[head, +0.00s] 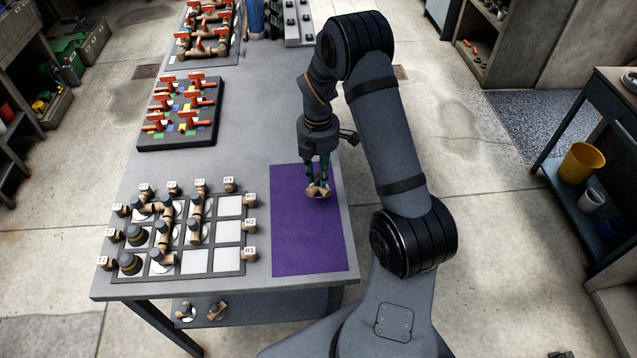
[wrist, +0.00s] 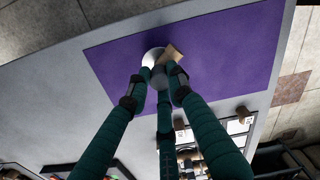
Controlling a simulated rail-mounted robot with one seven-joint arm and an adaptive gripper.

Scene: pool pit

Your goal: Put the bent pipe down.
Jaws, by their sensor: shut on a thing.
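My gripper (head: 318,183) points down over the far part of the purple mat (head: 306,245). It is shut on the bent pipe (head: 318,193), a small tan piece with a pale round part. In the wrist view the bent pipe (wrist: 174,53) sits between the tips of my gripper (wrist: 158,80), with the purple mat (wrist: 225,50) behind it. The fingers hide part of the pipe. I cannot tell whether the pipe touches the mat.
A grid board (head: 195,262) with pipe pieces and labelled tan fittings stands left of the mat. A dark board with red-handled valves (head: 180,110) lies farther back. The rest of the purple mat is bare. The table's right edge runs close beside the mat.

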